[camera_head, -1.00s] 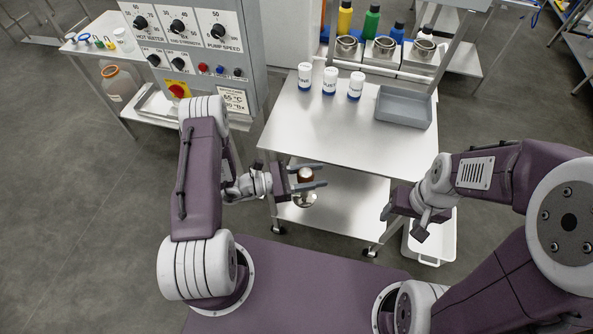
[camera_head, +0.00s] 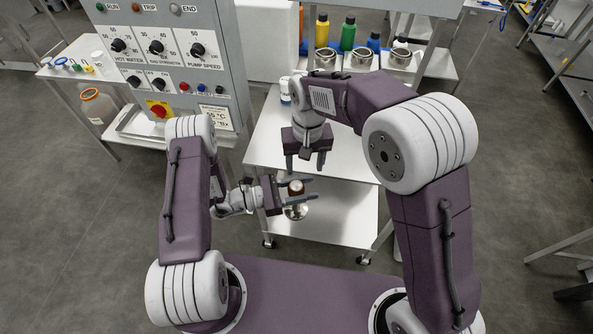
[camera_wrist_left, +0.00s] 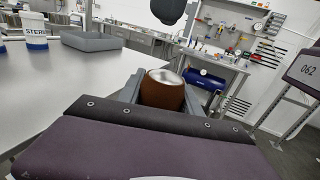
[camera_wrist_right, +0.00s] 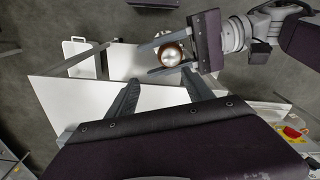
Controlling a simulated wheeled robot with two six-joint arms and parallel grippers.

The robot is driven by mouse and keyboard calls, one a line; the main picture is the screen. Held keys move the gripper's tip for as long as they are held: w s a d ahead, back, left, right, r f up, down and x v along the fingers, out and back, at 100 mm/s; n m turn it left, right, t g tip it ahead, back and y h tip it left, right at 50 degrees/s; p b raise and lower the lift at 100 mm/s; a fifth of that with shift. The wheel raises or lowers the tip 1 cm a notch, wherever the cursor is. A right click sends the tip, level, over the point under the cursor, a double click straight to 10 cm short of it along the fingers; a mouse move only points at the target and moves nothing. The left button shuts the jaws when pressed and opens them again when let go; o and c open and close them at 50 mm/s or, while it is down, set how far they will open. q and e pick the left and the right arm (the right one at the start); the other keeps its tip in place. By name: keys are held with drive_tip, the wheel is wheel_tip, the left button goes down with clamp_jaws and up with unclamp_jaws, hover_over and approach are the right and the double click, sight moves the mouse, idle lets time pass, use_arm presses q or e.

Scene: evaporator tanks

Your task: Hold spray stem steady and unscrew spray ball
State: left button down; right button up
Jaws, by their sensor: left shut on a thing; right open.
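My left gripper (camera_head: 311,188) is shut on the spray stem (camera_head: 296,187), a brown upright piece with a shiny metal top, held in front of the cart. A shiny round metal part (camera_head: 296,211) shows just below the fingers. In the left wrist view the brown piece (camera_wrist_left: 163,90) stands between the fingers. My right gripper (camera_head: 305,165) is open and empty, pointing down, a little beyond and above the held piece. In the right wrist view the round metal top (camera_wrist_right: 170,55) lies ahead of the open fingers, apart from them. I cannot tell where stem and spray ball meet.
The steel cart (camera_head: 262,150) stands behind the grippers, partly hidden by my right arm. A white bottle (camera_head: 285,90) stands on it. A control panel (camera_head: 165,50) rises at the left. A grey tray (camera_wrist_left: 92,38) shows in the left wrist view.

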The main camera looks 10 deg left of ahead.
sight(297, 184)
drive_tip(key=shift+s+a+f+n, duration=0.2)
drive_tip(key=shift+s+a+f, duration=0.05)
drive_tip(key=shift+s+a, duration=0.25)
drive_tip(key=shift+s+a+f+n, duration=0.25)
drive_tip(key=shift+s+a, duration=0.15)
drive_tip(key=shift+s, duration=0.2)
wheel_tip(297, 184, down, 8)
drive_tip(key=shift+w+f, duration=0.1)
clamp_jaws()
drive_tip(key=n, duration=0.3)
drive_tip(key=shift+d, duration=0.1)
drive_tip(key=shift+o, duration=0.4)
unclamp_jaws()
